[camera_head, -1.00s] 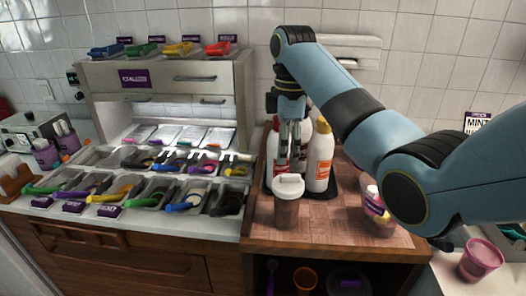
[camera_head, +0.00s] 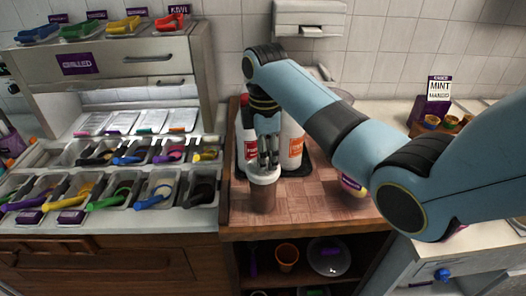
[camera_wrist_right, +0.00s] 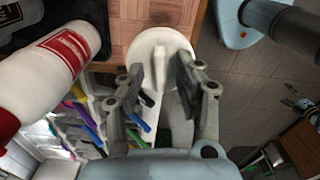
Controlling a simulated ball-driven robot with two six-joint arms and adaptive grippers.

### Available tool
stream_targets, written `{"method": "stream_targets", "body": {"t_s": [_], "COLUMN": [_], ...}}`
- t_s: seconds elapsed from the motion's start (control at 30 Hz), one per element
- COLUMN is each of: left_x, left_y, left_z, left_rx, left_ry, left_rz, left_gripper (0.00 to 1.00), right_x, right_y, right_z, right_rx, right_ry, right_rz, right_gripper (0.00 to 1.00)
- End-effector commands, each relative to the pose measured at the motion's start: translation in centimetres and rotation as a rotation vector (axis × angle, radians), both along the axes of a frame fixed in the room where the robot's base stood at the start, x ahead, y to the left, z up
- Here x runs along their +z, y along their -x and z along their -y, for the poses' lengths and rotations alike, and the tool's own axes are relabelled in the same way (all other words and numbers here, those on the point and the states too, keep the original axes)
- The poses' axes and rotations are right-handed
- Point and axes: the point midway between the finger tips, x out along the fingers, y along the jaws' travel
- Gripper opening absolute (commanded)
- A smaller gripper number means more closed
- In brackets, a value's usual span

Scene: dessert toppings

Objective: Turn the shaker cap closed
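The shaker has a brown see-through body (camera_head: 263,198) and a white cap (camera_head: 264,174). It stands upright on the wooden counter in the head view. My right gripper (camera_head: 268,160) points down right at the cap. In the right wrist view the round white cap (camera_wrist_right: 168,38) has a raised ridge across it. My right gripper (camera_wrist_right: 163,78) is open there, its two fingers apart with the ridge between them. I cannot tell whether a finger touches the cap. The shaker body is hidden below the cap in that view. My left gripper is not in view.
White bottles with red (camera_wrist_right: 40,72) and orange labels (camera_head: 292,148) stand on a dark tray just behind the shaker. Topping bins with coloured scoops (camera_head: 155,192) lie to the left. A small container (camera_head: 352,187) stands to the right. The counter's front edge is close.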

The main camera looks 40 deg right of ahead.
Motion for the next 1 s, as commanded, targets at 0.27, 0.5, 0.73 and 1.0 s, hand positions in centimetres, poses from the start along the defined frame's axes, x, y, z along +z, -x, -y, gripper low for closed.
{"method": "stream_targets", "body": {"t_s": [0.27, 0.5, 0.73, 1.0], "left_x": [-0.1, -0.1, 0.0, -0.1], "left_y": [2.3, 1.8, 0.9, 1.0], "left_z": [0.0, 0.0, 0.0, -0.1], "left_rx": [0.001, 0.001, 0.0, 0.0], "left_ry": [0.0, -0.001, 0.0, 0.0], "left_rz": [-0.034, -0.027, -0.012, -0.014], "left_gripper": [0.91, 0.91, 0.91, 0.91], "right_x": [0.0, 0.0, 0.0, 0.0], "right_y": [0.0, 0.0, 0.0, 0.0], "right_z": [0.0, 0.0, 0.0, 0.0], "right_rx": [0.0, 0.0, -0.07, -0.189], "right_ry": [0.0, 0.0, 0.0, 0.001], "right_rz": [0.001, 0.001, 0.001, 0.001], "right_gripper": [0.2, 0.0, 0.0, 0.0]}}
